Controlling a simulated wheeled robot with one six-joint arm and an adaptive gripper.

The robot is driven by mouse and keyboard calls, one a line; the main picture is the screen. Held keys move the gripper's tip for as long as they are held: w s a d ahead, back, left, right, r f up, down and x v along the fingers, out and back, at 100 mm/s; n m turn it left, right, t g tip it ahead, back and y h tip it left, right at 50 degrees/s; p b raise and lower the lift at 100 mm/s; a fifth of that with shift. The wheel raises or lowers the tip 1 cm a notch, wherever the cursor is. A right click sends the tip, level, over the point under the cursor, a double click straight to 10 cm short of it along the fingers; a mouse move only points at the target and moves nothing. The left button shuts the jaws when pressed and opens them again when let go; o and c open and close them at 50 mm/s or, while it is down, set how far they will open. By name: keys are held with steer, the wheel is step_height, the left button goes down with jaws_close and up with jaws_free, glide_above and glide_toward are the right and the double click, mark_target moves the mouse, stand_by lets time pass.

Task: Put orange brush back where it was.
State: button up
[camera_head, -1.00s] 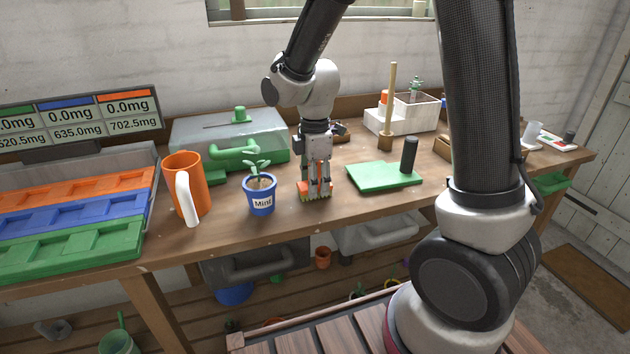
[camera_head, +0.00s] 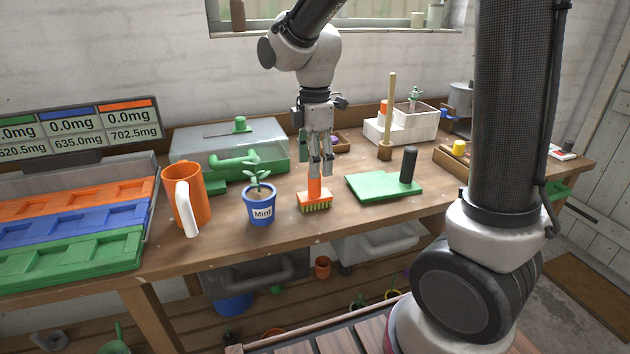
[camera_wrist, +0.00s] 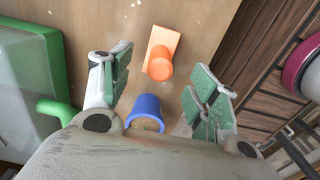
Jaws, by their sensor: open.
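The orange brush (camera_head: 314,200) stands upright on the workbench, its handle up and its pale green bristles down on the wood. It is just right of the blue mint pot (camera_head: 260,205). My gripper (camera_head: 321,168) is above the brush, its fingertips around the level of the handle's top. In the wrist view the brush (camera_wrist: 161,58) lies ahead, between and beyond the two spread green finger pads of my gripper (camera_wrist: 163,88). The jaws are open and hold nothing.
An orange mug (camera_head: 186,198) stands left of the pot. A green board (camera_head: 375,186) with a black cylinder (camera_head: 408,160) lies to the right. A clear-lidded box with a green handle (camera_head: 225,145) is behind. The bench front edge is close to the brush.

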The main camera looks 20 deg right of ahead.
step_height(320, 180, up, 3)
steer(key=shift+r, duration=0.2)
steer(key=shift+s+d+r, duration=0.1)
steer(key=shift+d+r, duration=0.05)
steer(key=s+d+r+m+t, duration=0.2)
steer(key=s+d+m, duration=0.5)
steer(key=s+m, duration=0.2)
steer(key=s+d+r+m+t, duration=0.2)
steer(key=s+d+r+m, duration=0.1)
steer(key=s+d+m, duration=0.4)
steer(key=s+m, duration=0.2)
steer(key=shift+s+d+r, duration=0.25)
steer(key=shift+s, duration=0.15)
